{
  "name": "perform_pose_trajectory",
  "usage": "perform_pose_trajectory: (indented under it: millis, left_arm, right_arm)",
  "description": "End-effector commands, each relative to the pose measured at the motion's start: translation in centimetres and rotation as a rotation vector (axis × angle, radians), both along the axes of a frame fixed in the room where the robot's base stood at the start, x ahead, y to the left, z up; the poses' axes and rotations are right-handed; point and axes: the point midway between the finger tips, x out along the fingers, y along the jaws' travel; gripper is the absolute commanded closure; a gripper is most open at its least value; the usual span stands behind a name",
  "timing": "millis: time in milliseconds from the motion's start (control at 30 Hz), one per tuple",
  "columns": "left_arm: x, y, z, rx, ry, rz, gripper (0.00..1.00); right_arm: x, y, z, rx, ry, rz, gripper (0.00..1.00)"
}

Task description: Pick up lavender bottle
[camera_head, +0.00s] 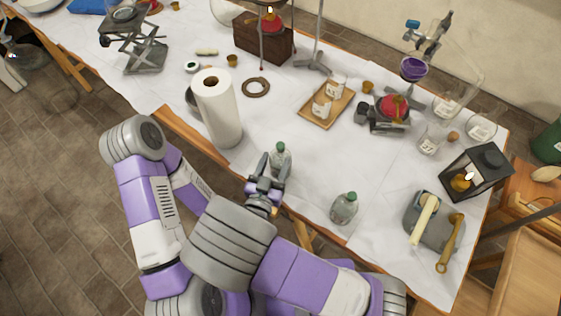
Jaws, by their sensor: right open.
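A small clear bottle with a green cap and a pale label (281,155) stands upright near the table's front edge. A second similar bottle (344,207) stands upright to its right, nearer the front edge. The labels are too small to read, so I cannot tell which is lavender. My right gripper (268,169) is open at the near side of the first bottle and hides its lower part. I cannot tell whether the fingers touch it or reach around it. My left gripper is not in view.
A paper towel roll (218,108) stands left of the gripper. A wooden tray with labelled jars (326,103) lies behind. White tablecloth between the bottles is clear.

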Motion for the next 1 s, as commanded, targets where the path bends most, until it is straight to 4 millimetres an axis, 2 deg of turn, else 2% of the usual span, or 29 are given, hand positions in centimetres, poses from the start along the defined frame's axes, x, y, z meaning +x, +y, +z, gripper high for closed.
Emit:
perform_pose_trajectory:
  millis: [300, 633, 900, 967, 1000]
  left_arm:
    - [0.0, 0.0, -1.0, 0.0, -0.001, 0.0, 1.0]
    - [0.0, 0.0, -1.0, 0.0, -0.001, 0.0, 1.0]
    - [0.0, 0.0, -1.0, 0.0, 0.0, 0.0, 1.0]
    - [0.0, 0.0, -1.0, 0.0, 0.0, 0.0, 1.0]
    - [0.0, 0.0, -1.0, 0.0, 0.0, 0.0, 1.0]
  right_arm:
    - [4.2, -1.5, -0.4, 0.001, 0.0, -0.003, 0.47]
    - [4.8, -1.6, -0.3, 0.0, 0.0, 0.0, 0.49]
    - [4.8, -1.6, -0.3, 0.0, 0.0, 0.0, 0.9]
    - [4.8, -1.6, -0.3, 0.0, 0.0, 0.0, 0.99]
    - [4.8, -1.6, -0.3, 0.0, 0.0, 0.0, 1.0]
